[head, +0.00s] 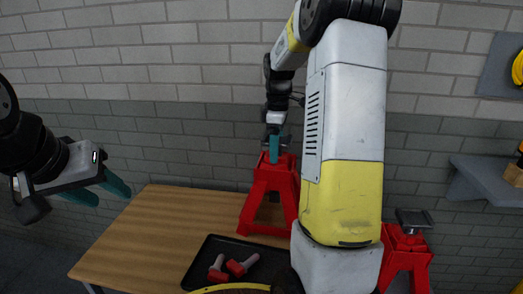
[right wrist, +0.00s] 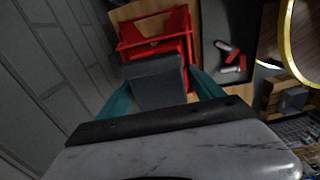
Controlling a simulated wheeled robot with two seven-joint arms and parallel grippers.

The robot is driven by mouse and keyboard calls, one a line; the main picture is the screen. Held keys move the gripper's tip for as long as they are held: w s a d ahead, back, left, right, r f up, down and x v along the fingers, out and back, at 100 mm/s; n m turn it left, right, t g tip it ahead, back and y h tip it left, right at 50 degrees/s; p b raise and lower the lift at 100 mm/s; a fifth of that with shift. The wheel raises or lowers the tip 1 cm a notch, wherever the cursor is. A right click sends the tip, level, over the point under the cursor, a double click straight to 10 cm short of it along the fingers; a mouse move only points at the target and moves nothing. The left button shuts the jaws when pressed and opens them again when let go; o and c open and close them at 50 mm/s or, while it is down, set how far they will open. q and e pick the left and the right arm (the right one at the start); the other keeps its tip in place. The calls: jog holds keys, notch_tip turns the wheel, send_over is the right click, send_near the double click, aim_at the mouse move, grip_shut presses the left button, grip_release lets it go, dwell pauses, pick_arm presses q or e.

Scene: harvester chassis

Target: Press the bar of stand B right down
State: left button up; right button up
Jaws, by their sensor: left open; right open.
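A red stand (head: 268,196) stands on the wooden table beneath my right gripper (head: 274,150). In the right wrist view the stand's red frame (right wrist: 158,40) shows beyond a dark grey block (right wrist: 157,82), which looks like the top of its bar. My right gripper's teal fingers (right wrist: 160,98) are open, one on each side of that block; I cannot tell whether they touch it. A second red stand (head: 408,262) with a dark top plate (head: 414,219) is at the right, partly behind my right arm. No letters show on either stand. My left gripper (head: 98,190) is open and empty at the left.
A black tray (head: 207,249) on the table (head: 165,225) holds red and grey parts (head: 242,264). A yellow curved rim (head: 230,288) is at the bottom edge. A grey wall shelf (head: 485,182) is at the right. The table's left part is clear.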

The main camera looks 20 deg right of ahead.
notch_tip(320, 180, up, 6)
jog(key=shift+f, duration=0.1)
dwell(0.5)
